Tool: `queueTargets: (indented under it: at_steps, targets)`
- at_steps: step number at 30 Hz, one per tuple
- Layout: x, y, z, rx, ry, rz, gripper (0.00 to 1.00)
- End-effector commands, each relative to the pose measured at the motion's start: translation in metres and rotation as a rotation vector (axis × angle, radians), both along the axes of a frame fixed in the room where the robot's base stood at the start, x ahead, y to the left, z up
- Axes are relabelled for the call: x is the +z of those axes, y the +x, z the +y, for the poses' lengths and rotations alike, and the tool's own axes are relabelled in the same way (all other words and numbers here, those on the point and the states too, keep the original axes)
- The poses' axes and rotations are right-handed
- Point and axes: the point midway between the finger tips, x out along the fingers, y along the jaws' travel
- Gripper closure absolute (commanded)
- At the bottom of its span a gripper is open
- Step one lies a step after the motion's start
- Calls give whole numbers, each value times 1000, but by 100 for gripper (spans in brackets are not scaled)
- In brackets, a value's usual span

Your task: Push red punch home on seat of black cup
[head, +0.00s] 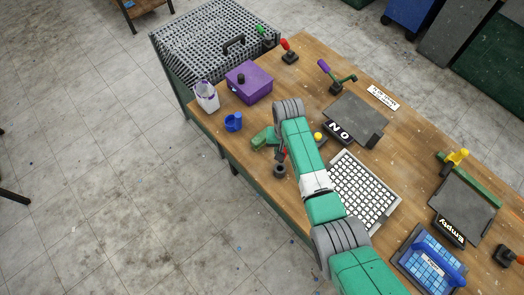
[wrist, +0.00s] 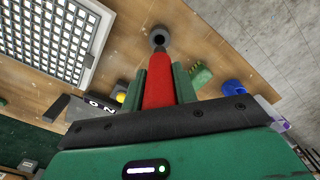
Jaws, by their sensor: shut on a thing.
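The red punch (wrist: 159,82) is held between the two green fingers of my gripper (wrist: 158,90), which is shut on its red body. Its narrow grey tip points at the black cup (wrist: 160,36) and overlaps the cup's near rim in the wrist view. I cannot tell how deep the tip sits in the cup. In the head view the black cup (head: 279,171) stands near the table's front edge, with a sliver of the red punch (head: 285,153) just above it. My arm hides most of the gripper there.
A green object (head: 262,140) and a blue cup (head: 233,122) lie left of the black cup. A white-tiled mosaic sheet (head: 366,187) lies right of my arm. A purple box (head: 249,82) and white tub (head: 206,97) stand further left. A yellow knob (head: 318,136) is close behind my arm.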

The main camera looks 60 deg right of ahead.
Motion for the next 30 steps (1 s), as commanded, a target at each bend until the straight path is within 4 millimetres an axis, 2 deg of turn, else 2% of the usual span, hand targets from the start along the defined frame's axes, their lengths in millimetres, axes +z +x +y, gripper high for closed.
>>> queueTargets:
  at_steps: [12,20,30]
  targets:
    - [1,0,0,-1,0,-1,95]
    - [-18,0,0,-1,0,-1,95]
    - [-53,0,0,0,1,0,95]
